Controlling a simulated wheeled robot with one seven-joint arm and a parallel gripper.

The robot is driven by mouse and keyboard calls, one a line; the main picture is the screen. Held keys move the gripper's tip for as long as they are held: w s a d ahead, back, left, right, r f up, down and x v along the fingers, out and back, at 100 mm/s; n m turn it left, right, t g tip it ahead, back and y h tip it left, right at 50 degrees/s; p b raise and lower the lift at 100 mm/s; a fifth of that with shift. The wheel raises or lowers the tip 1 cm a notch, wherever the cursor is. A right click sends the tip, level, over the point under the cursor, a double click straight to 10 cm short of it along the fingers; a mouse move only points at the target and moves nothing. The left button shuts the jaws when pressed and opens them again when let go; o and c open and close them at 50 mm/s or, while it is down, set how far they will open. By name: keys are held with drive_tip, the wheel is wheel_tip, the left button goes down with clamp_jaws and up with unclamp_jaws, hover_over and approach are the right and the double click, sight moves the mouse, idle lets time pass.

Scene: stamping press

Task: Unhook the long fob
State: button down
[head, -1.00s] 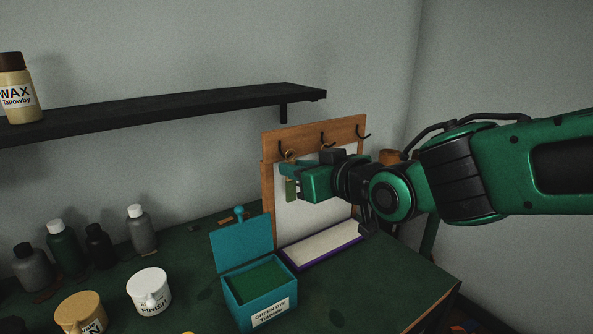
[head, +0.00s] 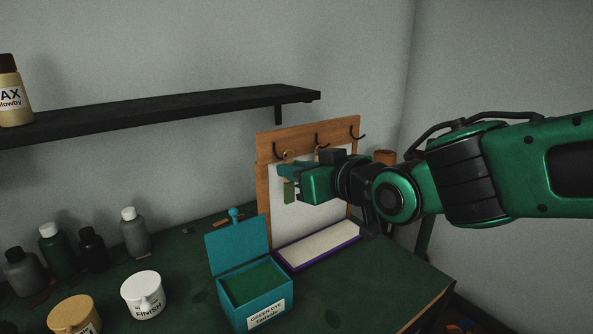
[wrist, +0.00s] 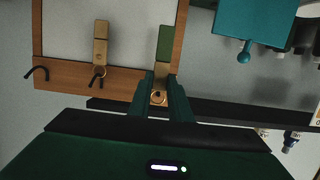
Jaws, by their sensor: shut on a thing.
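The long fob shows in the head view as a narrow green strip (head: 289,191) below my gripper, with a brass ring above it near the leftmost hook (head: 275,150). The wrist view looks upside down; there the fob has a green end (wrist: 165,42) and a tan part near the ring (wrist: 158,97). My gripper (wrist: 160,85) is shut on the fob close to its ring; it also shows in the head view (head: 284,170). A dark hook tip appears at the ring; I cannot tell whether the ring is clear of it. A shorter tan fob (wrist: 100,45) hangs on the middle hook.
The hooks are on a wooden board (head: 262,138) with a pale panel. One end hook (wrist: 37,74) is empty. A teal open box (head: 262,309) and a purple-edged tray (head: 330,248) stand below. A black shelf (head: 160,115) runs along the wall at left.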

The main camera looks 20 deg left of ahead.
drive_tip(key=shift+v, duration=2.55)
